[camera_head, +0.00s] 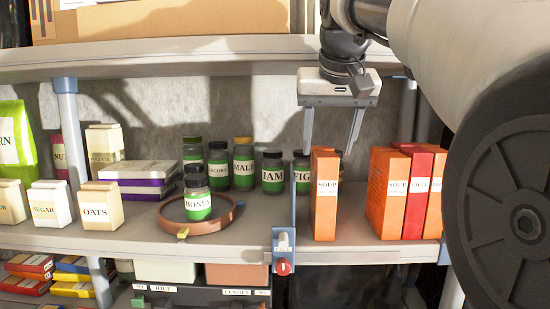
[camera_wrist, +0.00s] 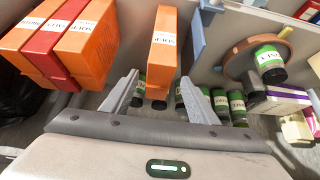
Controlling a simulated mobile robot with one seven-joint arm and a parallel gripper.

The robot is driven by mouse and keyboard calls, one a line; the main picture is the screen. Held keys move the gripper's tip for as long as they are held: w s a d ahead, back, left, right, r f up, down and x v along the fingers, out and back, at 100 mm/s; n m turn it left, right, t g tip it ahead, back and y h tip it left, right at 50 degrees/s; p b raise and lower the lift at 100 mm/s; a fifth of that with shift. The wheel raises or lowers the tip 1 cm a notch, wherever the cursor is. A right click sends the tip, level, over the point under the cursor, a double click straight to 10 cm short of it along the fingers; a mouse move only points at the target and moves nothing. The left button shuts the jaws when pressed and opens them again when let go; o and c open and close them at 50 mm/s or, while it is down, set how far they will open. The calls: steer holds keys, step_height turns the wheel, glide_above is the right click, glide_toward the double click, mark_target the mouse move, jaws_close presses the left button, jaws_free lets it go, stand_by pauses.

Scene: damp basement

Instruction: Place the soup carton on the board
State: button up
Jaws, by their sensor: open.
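An orange soup carton (camera_head: 324,205) stands upright near the shelf's front edge, just right of the divider. It also shows in the wrist view (camera_wrist: 163,45). My gripper (camera_head: 330,150) is open above it, pointing down, its fingers at either side of the carton's top. In the wrist view the fingertips (camera_wrist: 160,82) flank the carton with gaps, and I see no grip. The round brown board (camera_head: 228,218) lies left of the divider, with a honey jar (camera_head: 198,198) standing on it. Another orange soup carton (camera_head: 385,200) stands farther right.
A blue-and-grey divider (camera_head: 285,240) with a red knob separates carton and board. A red carton (camera_head: 418,195) and another orange one stand at right. Several jars (camera_head: 243,165) line the back. Boxes (camera_head: 140,170) and an oats container (camera_head: 101,208) are left. An upper shelf (camera_head: 180,55) hangs above.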

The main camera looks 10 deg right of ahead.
steer(key=s+a+f+n, duration=0.1)
steer(key=s+a+f, duration=0.2)
steer(key=s+f, duration=0.8)
steer(key=s+a+f+n+y, duration=0.1)
steer(key=s+a+f, duration=0.2)
steer(key=s+f, duration=0.8)
step_height(320, 180, down, 4)
steer(key=shift+a+f+g, duration=0.1)
steer(key=shift+a+g, duration=0.3)
